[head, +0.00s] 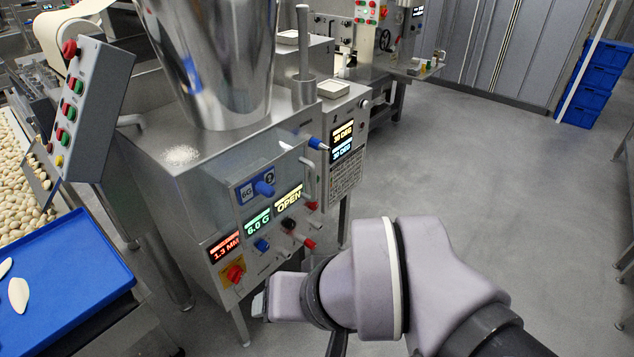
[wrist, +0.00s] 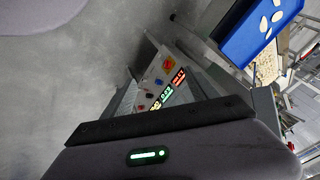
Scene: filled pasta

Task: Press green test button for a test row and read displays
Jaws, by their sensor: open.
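The steel filling machine (head: 185,165) stands at centre left. Its front panel has lit displays: a red one (head: 224,247) reading about 1.3 MM, a green one (head: 257,222) reading about 6.0 G, and a yellow one (head: 289,199) reading OPEN. They show small and tilted in the wrist view, the red one (wrist: 178,78) at top. No green button shows clearly on this front. Green buttons (head: 65,109) sit among red ones on a tilted grey box at left; their labels are unreadable. My gripper (head: 260,304) is open, low in front of the machine, apart from the panel.
A red knob on a yellow plate (head: 235,273), a blue knob (head: 262,245) and red-tipped levers (head: 309,242) project from the front. A side panel (head: 343,145) has two more displays. A blue tray (head: 60,285) with pasta pieces lies at left. The floor at right is open.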

